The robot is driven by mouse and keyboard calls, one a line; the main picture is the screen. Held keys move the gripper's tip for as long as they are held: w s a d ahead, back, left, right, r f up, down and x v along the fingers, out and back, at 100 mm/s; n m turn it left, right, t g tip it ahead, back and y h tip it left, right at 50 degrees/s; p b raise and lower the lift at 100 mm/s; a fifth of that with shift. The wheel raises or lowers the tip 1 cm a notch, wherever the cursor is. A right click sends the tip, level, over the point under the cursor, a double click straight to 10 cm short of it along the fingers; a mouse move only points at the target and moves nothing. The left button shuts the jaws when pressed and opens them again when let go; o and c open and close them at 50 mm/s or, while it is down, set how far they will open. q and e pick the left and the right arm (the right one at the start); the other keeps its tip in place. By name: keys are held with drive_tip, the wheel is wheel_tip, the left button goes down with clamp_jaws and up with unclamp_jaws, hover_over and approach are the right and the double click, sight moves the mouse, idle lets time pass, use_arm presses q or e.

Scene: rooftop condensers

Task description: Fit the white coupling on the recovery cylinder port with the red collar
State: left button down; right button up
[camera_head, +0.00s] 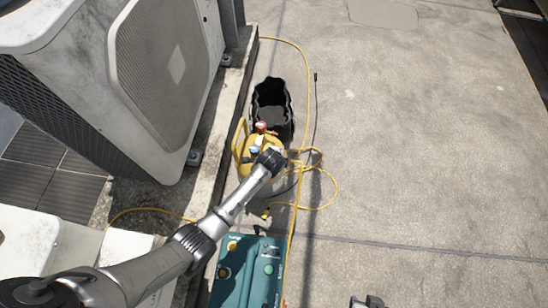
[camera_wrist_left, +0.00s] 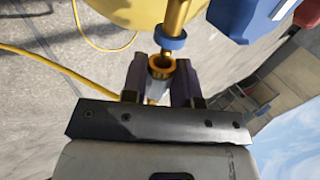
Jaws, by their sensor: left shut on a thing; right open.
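The yellow recovery cylinder (camera_head: 242,146) stands upright at the curb, with a red part (camera_head: 262,127) and a blue part (camera_head: 255,149) on top. My left gripper (camera_head: 272,156) is over the cylinder's top. I cannot make out a red collar. My right gripper (camera_head: 367,301) is open at the bottom edge, cut off by the frame.
A black open bin (camera_head: 272,95) stands just behind the cylinder. A teal case (camera_head: 247,272) is in front of it. A yellow hose (camera_head: 308,80) loops around the cylinder. A condenser unit (camera_head: 165,65) stands at the left. The concrete roof (camera_head: 430,150) at the right is clear.

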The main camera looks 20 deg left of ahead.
use_arm(q)
drive_tip(key=shift+w+d, duration=0.1)
drive_tip(key=shift+d, duration=0.35)
drive_tip(key=shift+d, duration=0.15)
drive_tip(key=shift+d, duration=0.15)
drive_tip(key=shift+w+d, duration=0.2)
drive_tip(key=shift+d, duration=0.35)
